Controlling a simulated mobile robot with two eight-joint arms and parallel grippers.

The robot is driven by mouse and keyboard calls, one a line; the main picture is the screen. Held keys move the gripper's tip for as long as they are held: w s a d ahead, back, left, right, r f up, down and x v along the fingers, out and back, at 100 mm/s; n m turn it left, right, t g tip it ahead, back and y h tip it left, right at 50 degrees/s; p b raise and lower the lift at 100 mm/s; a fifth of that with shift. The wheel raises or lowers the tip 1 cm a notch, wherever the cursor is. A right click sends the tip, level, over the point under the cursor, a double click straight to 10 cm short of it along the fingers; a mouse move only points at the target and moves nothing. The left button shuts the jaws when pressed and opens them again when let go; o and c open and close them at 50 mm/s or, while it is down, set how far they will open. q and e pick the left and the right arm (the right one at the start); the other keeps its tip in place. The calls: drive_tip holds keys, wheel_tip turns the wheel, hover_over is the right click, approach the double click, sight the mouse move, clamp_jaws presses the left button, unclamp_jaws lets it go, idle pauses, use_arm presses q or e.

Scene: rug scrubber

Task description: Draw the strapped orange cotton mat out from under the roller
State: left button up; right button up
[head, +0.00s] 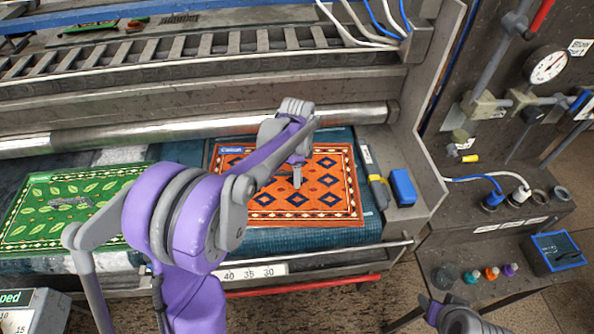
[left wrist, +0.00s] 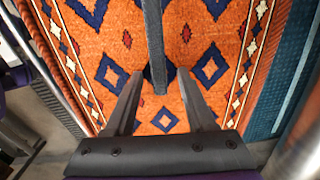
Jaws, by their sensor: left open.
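The orange cotton mat (head: 335,205) has dark blue diamonds and a patterned border. It lies on a blue-green bed, its far edge close to the metal roller (head: 230,122). My left gripper (head: 297,181) is over the middle of the mat, pointing down. In the left wrist view my left gripper (left wrist: 160,76) is open, its two dark fingers apart above the mat (left wrist: 225,112). A narrow grey strap (left wrist: 154,35) runs down the middle and ends between the fingers; I cannot tell whether they touch it. My left arm hides part of the mat in the head view.
A green leaf-patterned mat (head: 95,192) lies to the left. A blue block (head: 403,186) and a yellow-and-grey tool (head: 379,190) sit right of the orange mat. A metal rail (head: 340,252) runs along the front. Bottles and a blue-rimmed tray (head: 557,253) stand at right.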

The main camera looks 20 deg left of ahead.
use_arm(q)
clamp_jaws()
idle(1.3)
